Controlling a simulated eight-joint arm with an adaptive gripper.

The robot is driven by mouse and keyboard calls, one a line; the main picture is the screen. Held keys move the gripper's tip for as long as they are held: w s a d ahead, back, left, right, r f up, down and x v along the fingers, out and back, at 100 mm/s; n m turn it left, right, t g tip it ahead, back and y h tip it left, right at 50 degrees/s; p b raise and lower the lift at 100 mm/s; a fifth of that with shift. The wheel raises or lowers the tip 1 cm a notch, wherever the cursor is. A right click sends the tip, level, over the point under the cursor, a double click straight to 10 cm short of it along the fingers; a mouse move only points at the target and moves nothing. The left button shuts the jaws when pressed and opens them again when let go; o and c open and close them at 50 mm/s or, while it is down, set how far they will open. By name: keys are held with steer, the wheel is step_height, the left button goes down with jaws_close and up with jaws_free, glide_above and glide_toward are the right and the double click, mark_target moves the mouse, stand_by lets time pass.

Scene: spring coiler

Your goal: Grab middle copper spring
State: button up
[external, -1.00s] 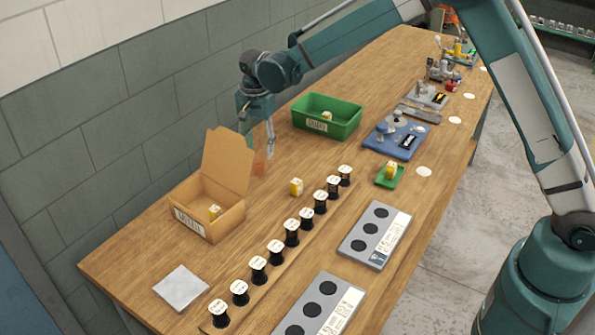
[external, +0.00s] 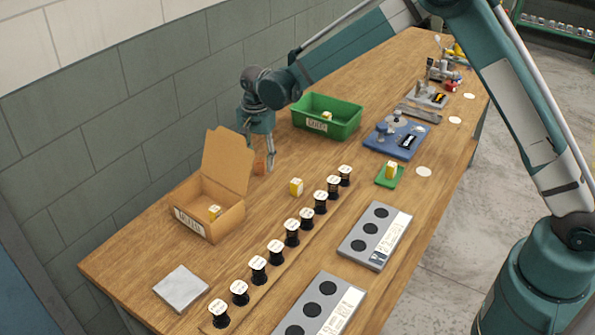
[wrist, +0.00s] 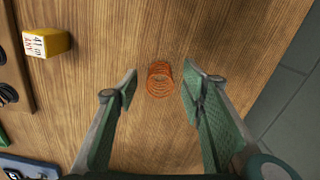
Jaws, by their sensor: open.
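One copper spring (wrist: 160,78) stands on the wooden table; its open coil end faces the wrist camera. In the external view the spring (external: 259,166) is a small orange shape beside the cardboard box, close to my fingers. My gripper (wrist: 160,84) is open, with one finger on each side of the spring and a gap on both sides. In the external view my gripper (external: 269,163) points down, with its fingertips low near the table by the spring. I see no other copper spring clearly.
An open cardboard box (external: 232,218) stands left of my gripper, and a green bin (external: 345,128) behind it to the right. A yellow-and-white block (external: 296,187) lies in front, beyond it a row of black spools (external: 291,233). The wall is close behind.

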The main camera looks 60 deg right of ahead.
steer(key=shift+f, duration=0.95)
steer(key=c, duration=0.9)
